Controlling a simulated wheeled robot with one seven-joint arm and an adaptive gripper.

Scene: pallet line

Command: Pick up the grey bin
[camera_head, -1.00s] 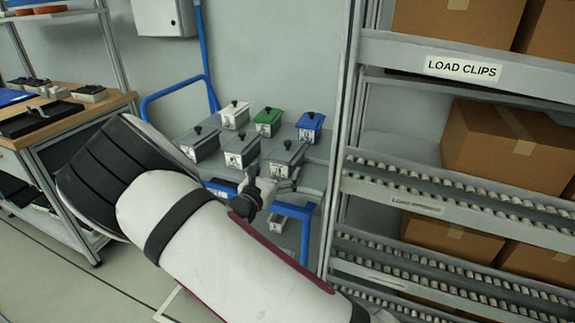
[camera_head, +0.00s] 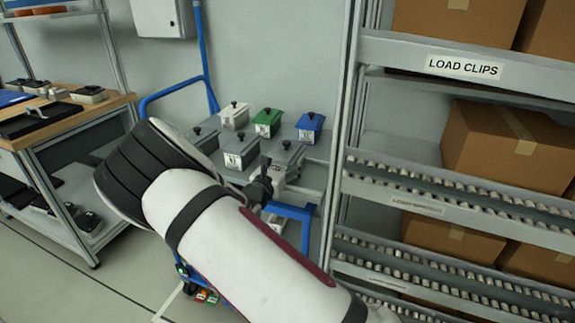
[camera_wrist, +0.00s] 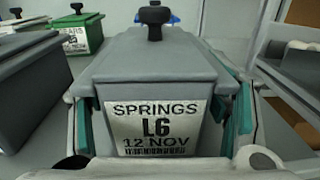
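A grey bin (camera_head: 289,153) with a lid and black knob stands on the grey cart top, the right one of the front row. In the wrist view the grey bin (camera_wrist: 155,75) fills the middle, its label reading "SPRINGS L6 12 NOV". My gripper (camera_wrist: 160,125) is open, with a teal-padded finger on each side of the bin's body, below the lid's edge. Narrow gaps seem to remain beside the pads. In the head view my gripper (camera_head: 268,180) is at the bin's near side, and the wrist hides part of it.
Other bins stand close by: grey (camera_head: 240,150), white (camera_head: 235,115), green (camera_head: 267,122) and blue (camera_head: 310,127); another grey one (camera_head: 206,137) is partly behind my arm. A roller rack (camera_head: 430,185) with cardboard boxes rises at right. A workbench (camera_head: 70,125) is at left.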

